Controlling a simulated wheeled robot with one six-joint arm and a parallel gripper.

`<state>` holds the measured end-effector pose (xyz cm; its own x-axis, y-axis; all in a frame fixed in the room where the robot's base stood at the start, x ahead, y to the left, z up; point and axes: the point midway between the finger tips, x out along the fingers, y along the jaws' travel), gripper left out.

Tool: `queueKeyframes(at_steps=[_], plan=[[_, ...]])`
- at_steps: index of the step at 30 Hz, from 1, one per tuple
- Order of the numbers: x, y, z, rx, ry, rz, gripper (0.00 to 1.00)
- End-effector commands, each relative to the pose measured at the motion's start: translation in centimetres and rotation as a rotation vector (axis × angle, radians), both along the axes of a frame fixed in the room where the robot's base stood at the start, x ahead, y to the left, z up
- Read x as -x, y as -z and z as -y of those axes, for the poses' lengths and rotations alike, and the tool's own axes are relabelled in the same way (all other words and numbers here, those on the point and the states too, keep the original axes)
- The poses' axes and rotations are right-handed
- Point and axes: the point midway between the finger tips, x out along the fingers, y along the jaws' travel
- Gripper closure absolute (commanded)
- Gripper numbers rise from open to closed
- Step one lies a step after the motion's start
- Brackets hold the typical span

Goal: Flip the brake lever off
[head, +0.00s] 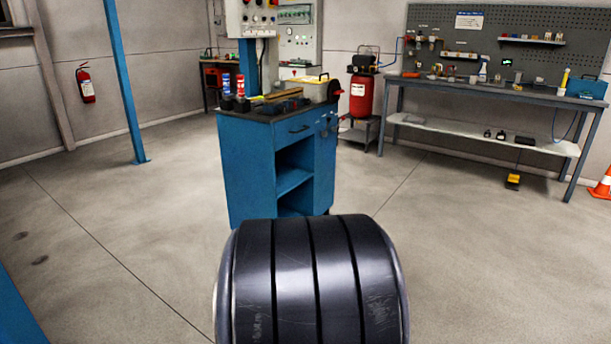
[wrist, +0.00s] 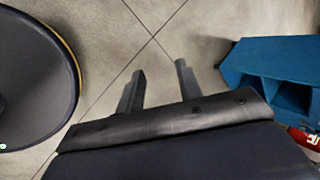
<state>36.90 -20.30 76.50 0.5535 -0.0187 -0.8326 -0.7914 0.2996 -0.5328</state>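I cannot make out a brake lever for certain in either view. A blue cabinet (head: 247,165) stands ahead in the head view, with several tools on its dark top. A control panel (head: 265,14) with coloured buttons and knobs is above and behind it, cut off by the top edge. My gripper (wrist: 160,68) shows only in the wrist view. Its two dark fingers are apart, with bare floor between and beyond them. It is empty and touches nothing I can see. The blue cabinet also shows at the right of the wrist view (wrist: 258,58), clear of the fingers.
A workbench (head: 470,84) with a pegboard stands at the back right. A red tank (head: 361,97) is left of it, and a yellow-and-black pedal (head: 513,181) lies beneath it. A blue post (head: 122,80) and fire extinguisher (head: 85,84) are at left. Floor around the cabinet is clear.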

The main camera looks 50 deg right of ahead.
Motion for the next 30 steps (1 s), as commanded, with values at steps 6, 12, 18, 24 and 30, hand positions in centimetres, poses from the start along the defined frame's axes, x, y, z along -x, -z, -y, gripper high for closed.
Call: queueKeyframes(at_steps=[6,12,18,24,30], plan=[[0.3,-0.8,6.9,-0.358,0.378,0.151,0.83],[0.7,-1.9,9.9,-0.504,0.509,0.239,1.00],[0.7,-2.2,10.2,-0.524,0.523,0.251,1.00],[0.7,-2.2,10.2,-0.521,0.521,0.250,1.00],[0.7,-2.1,10.2,-0.520,0.520,0.249,1.00]])
